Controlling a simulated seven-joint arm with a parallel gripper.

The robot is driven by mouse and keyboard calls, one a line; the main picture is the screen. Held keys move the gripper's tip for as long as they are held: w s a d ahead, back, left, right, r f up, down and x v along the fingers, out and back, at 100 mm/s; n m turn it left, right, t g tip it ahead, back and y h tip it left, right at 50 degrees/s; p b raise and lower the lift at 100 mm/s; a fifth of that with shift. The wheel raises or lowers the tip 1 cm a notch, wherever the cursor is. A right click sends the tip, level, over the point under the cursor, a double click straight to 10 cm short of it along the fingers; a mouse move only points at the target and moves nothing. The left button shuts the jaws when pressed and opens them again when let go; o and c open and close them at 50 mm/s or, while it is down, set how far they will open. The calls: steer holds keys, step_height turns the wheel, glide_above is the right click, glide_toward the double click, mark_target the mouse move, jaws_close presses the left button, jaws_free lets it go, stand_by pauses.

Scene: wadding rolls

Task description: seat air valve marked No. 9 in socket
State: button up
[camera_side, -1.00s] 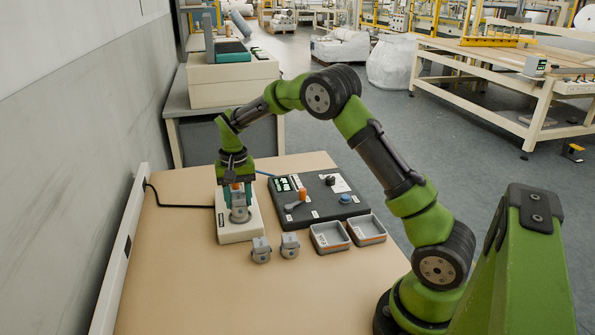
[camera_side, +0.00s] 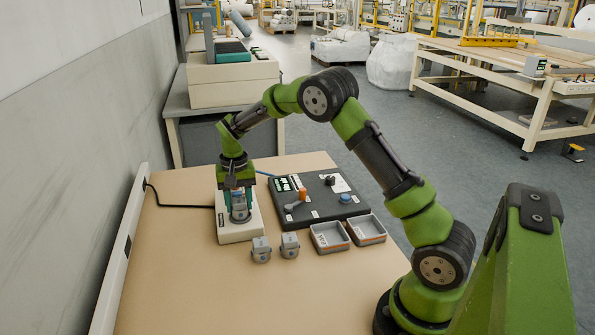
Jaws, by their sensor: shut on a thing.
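My gripper (camera_side: 239,200) points down over the cream socket block (camera_side: 238,231) at the left of the bench. It is shut on a grey air valve (camera_side: 240,214), which stands upright at the top of the block. The fingers hide part of the valve, and I cannot tell how deep it sits in the socket. Two more grey valves (camera_side: 261,250) (camera_side: 290,245) stand on the bench in front of the block. The markings are too small to read, so I cannot tell which is No. 9.
A dark control panel (camera_side: 322,208) with an orange-handled lever and a blue knob lies right of the block. Two grey trays (camera_side: 329,248) (camera_side: 367,241) stand in front of it. A black cable (camera_side: 180,206) runs to the block from the left. The front of the bench (camera_side: 220,300) is clear.

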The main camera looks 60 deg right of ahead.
steer(key=o, duration=1.7)
steer(key=shift+r, duration=4)
